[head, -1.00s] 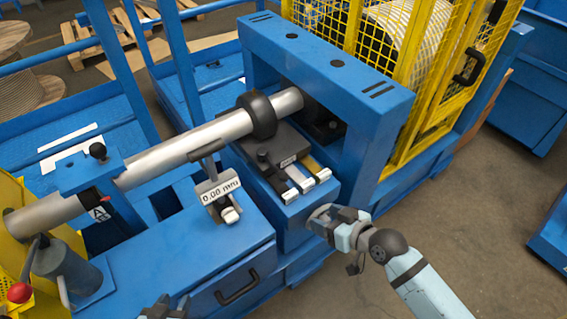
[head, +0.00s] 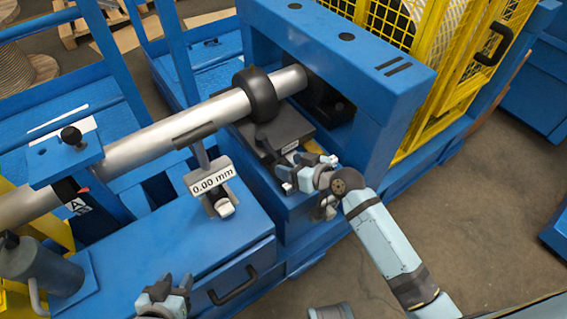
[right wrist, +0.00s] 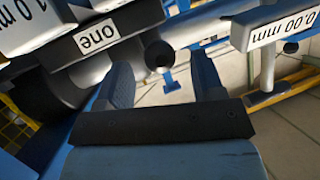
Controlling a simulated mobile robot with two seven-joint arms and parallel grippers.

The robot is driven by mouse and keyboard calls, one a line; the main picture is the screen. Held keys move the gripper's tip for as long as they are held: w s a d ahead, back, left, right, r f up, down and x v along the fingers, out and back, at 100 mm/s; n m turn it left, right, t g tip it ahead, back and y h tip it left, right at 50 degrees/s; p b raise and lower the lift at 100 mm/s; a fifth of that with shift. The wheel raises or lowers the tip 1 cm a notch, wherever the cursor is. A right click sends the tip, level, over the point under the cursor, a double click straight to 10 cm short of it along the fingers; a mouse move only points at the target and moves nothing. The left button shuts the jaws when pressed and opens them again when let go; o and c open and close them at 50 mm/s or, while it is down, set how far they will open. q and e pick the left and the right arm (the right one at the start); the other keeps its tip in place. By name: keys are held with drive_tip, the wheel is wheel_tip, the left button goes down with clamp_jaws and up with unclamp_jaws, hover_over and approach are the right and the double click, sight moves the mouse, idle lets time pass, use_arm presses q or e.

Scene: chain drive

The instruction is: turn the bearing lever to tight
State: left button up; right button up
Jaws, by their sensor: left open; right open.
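A round black knob (right wrist: 158,54) on a metal stem shows in the right wrist view, beside a black block labelled "one". It looks like the end of a lever, but no tight mark is readable. My right gripper (head: 303,172) is at the front of the block under the shaft, its own arm hiding part of it. In the right wrist view its two fingers (right wrist: 162,85) are spread, with the knob beyond and between them; contact is not visible. My left gripper (head: 168,288) is open and empty at the lower edge, away from the block.
A grey shaft (head: 150,147) with a black collar (head: 258,94) runs into the blue frame (head: 395,92). A gauge reading 0.00 mm (head: 212,178) stands left of my right gripper. A black-knobbed clamp (head: 68,155) sits over the shaft. A yellow cage (head: 440,75) stands behind.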

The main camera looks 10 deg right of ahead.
sight(272, 151)
drive_tip(key=shift+x, duration=1.55)
use_arm(q)
drive_tip(key=shift+w+d, duration=0.1)
use_arm(e)
drive_tip(key=shift+c, duration=0.2)
